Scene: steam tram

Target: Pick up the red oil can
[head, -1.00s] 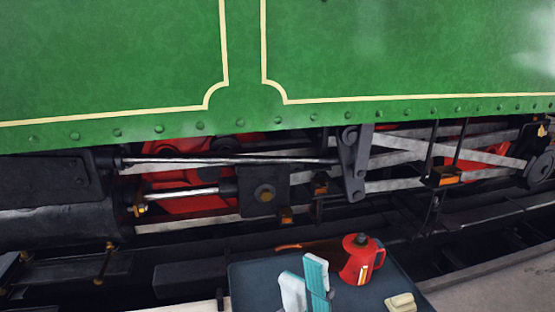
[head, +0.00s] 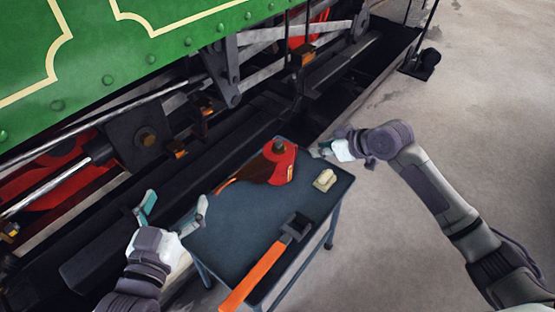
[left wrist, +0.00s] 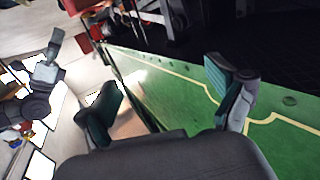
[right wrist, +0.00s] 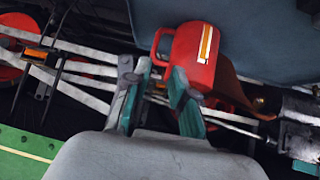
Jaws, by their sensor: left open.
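The red oil can (head: 281,164) stands on the dark blue table (head: 228,240), near its far edge, its spout pointing left. My right gripper (head: 324,150) is just right of the can at the table's far right edge. In the right wrist view the can (right wrist: 194,52) is close, and its handle is at the tips of my right gripper (right wrist: 158,78). Those fingers are apart, with a gap around the handle; contact cannot be told. My left gripper (head: 174,202) is open and empty at the table's left edge; its spread fingers also show in the left wrist view (left wrist: 168,88).
A hammer (head: 264,267) with an orange handle lies across the table's near side. A small cream block (head: 325,180) lies right of the can. The green tram (head: 110,60) with its rods and wheels is behind and left. Open floor (head: 440,130) lies to the right.

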